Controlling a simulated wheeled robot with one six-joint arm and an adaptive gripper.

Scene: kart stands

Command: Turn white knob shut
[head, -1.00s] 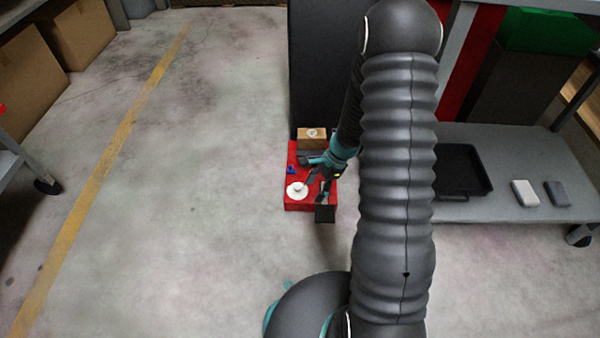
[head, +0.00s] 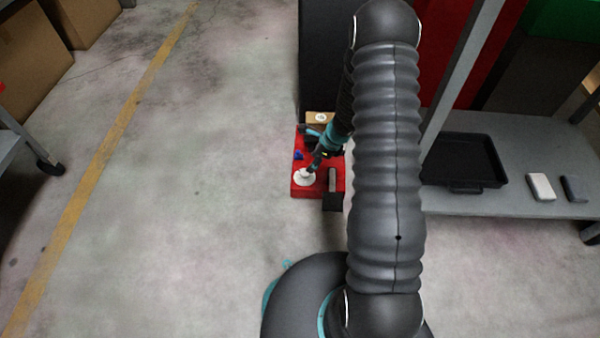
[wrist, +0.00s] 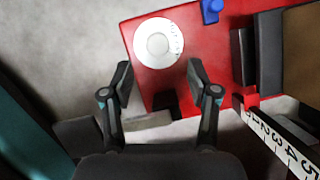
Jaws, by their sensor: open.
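The white knob (wrist: 159,46) is a round disc with a raised centre and dark markings on its right side. It sits on a red stand (wrist: 205,55). I cannot tell the height between fingertips and knob.
A small blue part (wrist: 211,9) stands beside the knob. A brown box (head: 318,117) is at the stand's back. To the right, a grey shelf (head: 530,205) holds a black tray (head: 463,162) and two small blocks.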

